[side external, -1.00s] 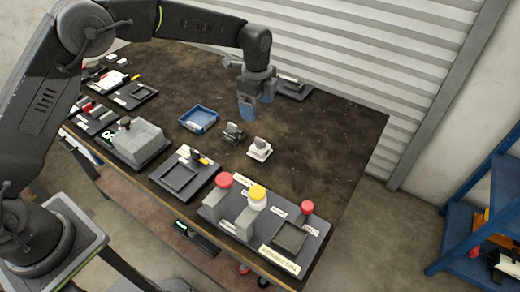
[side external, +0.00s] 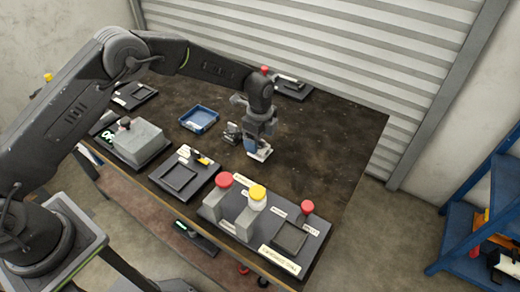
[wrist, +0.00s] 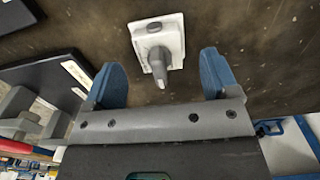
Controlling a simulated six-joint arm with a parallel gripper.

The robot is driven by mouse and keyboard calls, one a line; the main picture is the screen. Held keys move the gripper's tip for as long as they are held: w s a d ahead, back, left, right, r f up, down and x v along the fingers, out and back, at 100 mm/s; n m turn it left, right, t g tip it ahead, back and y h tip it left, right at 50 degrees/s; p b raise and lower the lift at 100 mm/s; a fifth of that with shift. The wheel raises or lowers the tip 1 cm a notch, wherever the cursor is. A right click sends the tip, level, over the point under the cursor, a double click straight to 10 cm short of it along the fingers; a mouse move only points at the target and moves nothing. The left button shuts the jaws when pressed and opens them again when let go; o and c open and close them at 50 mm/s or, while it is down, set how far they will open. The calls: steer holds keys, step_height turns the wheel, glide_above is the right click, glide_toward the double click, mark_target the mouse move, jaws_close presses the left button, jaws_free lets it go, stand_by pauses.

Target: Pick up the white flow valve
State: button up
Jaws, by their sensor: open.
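The white flow valve (side external: 260,153) sits on the dark table, a square white plate with a grey stem. In the side view my gripper (side external: 256,146) is right over it and hides much of it. In the wrist view the valve (wrist: 157,43) lies ahead of the open blue fingers of my gripper (wrist: 163,80), about midway between them sideways. Its grey stem points toward the gap between the fingers. I see no finger touching it.
A grey valve-like part (side external: 232,133) stands just left of the valve. A blue tray (side external: 199,119) is further left. A panel with red and yellow knobs (side external: 270,228) lies at the front edge. The table's right side is clear.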

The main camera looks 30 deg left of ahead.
mark_target(260, 145)
step_height(260, 145, down, 3)
steer(key=c, duration=1.1)
